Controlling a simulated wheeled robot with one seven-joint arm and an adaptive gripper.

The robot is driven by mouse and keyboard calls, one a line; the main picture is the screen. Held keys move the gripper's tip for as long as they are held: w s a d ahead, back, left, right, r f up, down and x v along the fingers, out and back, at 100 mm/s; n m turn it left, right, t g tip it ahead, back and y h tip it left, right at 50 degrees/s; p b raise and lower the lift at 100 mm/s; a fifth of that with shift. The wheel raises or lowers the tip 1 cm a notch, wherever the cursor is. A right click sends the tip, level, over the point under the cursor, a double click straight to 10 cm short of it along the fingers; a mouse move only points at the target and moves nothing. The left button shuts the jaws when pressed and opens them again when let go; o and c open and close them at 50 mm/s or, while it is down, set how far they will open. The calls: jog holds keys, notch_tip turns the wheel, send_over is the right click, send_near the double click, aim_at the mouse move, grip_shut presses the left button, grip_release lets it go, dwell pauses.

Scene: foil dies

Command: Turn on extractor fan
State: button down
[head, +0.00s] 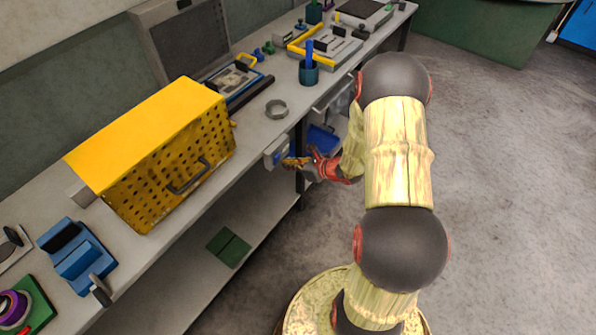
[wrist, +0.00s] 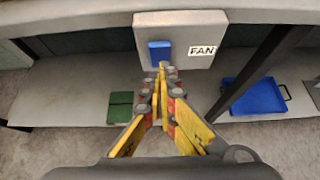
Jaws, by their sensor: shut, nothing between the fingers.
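The fan switch box is a pale grey box (wrist: 180,35) under the bench's front edge, with a "FAN" label (wrist: 202,50) on its right side. A blue switch (wrist: 159,46) is on its face, left of the label. In the head view the same box (head: 274,152) hangs at the bench edge. My gripper (wrist: 162,66) is shut and empty, its yellow fingertips together at the lower part of the blue switch and covering some of it. I cannot tell whether they touch it. In the head view, my gripper (head: 286,163) is right at the box's front.
A yellow perforated cover (head: 150,150) with a handle stands on the bench left of the box. A metal ring (head: 276,109) lies on top. Below are a shelf with green pieces (head: 229,247) and a blue tray (wrist: 262,97) behind a dark leg (wrist: 255,75). Floor on the right is clear.

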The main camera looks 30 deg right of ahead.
aim_at(278, 159)
jog(key=shift+w+a+r, duration=0.15)
jog(key=shift+w, duration=0.35)
jog(key=p, duration=0.1)
jog(key=w+r+g+p, duration=0.1)
jog(key=p, duration=0.1)
jog(key=shift+a+r+g+p, duration=0.2)
jog(key=shift+a+g+p, duration=0.05)
jog(key=shift+g+p, duration=0.05)
jog(key=shift+f+h+b, duration=0.3)
jog(key=shift+f, duration=0.05)
jog(key=shift+d, duration=0.1)
jog(key=shift+r+p, duration=0.45)
jog(key=shift+r, duration=0.35)
